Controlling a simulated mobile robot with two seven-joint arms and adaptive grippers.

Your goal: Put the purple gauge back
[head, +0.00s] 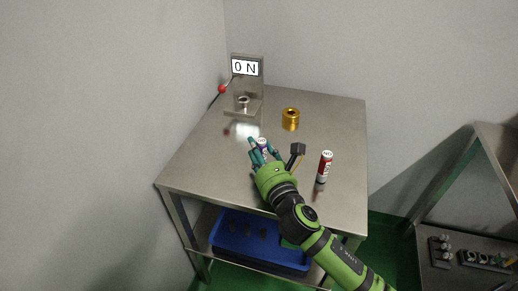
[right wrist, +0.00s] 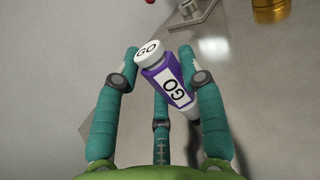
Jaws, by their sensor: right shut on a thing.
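In the head view my right gripper (head: 262,152) is above the near middle of the table, shut on the gauge, whose white top (head: 262,142) shows between the fingers. Its lower end is partly hidden, so I cannot tell how far it is from the table top. My left gripper is not in view.
A red gauge (head: 325,167) stands right of my gripper. A brass ring (head: 290,119) stands behind it. A blue bin (head: 255,241) is below. Another bench (head: 490,270) stands right.

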